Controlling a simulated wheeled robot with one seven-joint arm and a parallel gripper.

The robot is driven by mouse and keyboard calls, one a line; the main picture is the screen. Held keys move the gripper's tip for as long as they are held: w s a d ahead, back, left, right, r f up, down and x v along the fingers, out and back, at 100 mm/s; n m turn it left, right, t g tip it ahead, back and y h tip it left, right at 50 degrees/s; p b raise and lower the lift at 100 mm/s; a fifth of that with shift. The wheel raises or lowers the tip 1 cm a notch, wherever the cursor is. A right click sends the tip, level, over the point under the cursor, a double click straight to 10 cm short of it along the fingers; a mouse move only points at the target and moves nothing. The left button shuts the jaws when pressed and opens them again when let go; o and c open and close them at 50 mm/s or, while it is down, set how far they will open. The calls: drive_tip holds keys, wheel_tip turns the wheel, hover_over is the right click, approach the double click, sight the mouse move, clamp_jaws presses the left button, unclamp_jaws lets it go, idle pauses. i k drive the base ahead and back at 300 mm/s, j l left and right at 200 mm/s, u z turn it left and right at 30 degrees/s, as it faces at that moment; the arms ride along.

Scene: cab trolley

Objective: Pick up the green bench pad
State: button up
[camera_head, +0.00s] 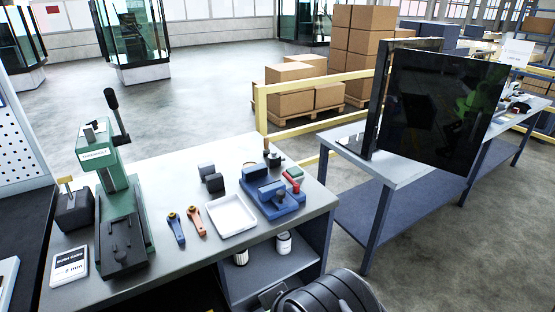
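A small flat green piece (294,172), which looks like the green bench pad, is at the right part of the workbench. It lies at the back right of a blue vise-like fixture (268,188), close beside a red part (292,184). At this size I cannot tell whether it rests on the bench top or on the fixture. My gripper's fingers are not in view.
On the workbench (180,263) stand a green press (118,205), a white tray (231,216), blue-handled (175,228) and orange-handled (196,222) tools, dark blocks (211,178) and a labelled box (69,267). A second table (395,170) with dark screens (435,100) stands right.

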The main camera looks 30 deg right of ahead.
sight(296, 172)
drive_tip(key=i+l+u, duration=0.25)
drive_tip(key=l, duration=0.4)
drive_tip(key=l+u, duration=0.25)
drive_tip(key=l, duration=0.35)
